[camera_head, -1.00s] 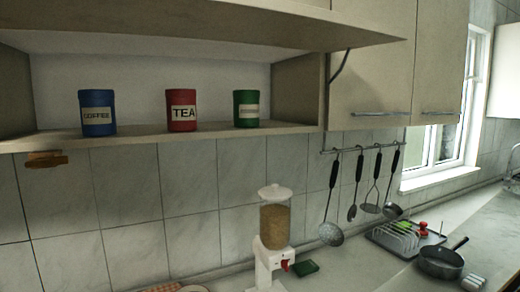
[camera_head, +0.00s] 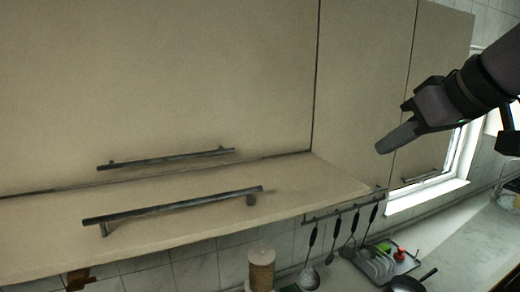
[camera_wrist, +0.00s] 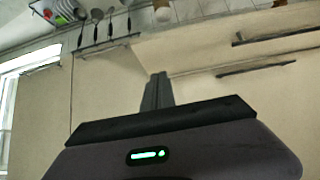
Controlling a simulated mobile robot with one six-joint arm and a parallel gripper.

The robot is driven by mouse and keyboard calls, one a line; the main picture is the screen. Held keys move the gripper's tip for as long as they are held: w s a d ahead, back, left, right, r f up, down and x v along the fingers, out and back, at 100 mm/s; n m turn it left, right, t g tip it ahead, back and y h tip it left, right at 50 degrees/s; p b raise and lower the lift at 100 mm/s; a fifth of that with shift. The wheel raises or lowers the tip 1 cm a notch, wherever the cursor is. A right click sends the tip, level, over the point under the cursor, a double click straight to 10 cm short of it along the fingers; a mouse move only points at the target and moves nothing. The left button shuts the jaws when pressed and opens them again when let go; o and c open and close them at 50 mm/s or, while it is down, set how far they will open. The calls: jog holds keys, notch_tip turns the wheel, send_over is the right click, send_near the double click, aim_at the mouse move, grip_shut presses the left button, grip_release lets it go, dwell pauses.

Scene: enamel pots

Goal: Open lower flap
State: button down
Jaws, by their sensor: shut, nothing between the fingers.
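The lower flap (camera_head: 290,205) is swung outward from the wall cabinet. In the head view its outer face shows from above, tilted, with a dark bar handle (camera_head: 180,205) along it. The flap's underside and the shelf space behind it are hidden. My gripper (camera_head: 392,140) is shut and empty, in the air to the right of the flap and apart from it. In the wrist view, which looks upside down, the shut fingers (camera_wrist: 157,92) point toward the cabinet fronts. The flap's handle (camera_wrist: 275,36) shows there at the upper right.
An upper cabinet front (camera_head: 160,70) with its own bar handle (camera_head: 165,159) is above the flap. Tall cabinet doors (camera_head: 365,80) stand to the right. Utensils (camera_head: 345,240) hang below them, above a dish rack (camera_head: 380,262). A dispenser (camera_head: 261,268) stands below the flap.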

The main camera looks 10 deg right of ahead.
notch_tip(320, 180, down, 2)
jog(key=w+d+f, duration=0.1)
send_near(348, 191)
jog(key=x, duration=0.5)
jog(key=shift+w+r, duration=0.25)
jog(key=shift+w, duration=0.1)
jog(key=shift+f, duration=0.3)
jog(key=shift+w+a+f, duration=0.1)
jog(key=shift+a+f, duration=0.1)
jog(key=shift+a, duration=0.05)
jog(key=shift+d+f, duration=0.1)
jog(key=shift+d, duration=0.1)
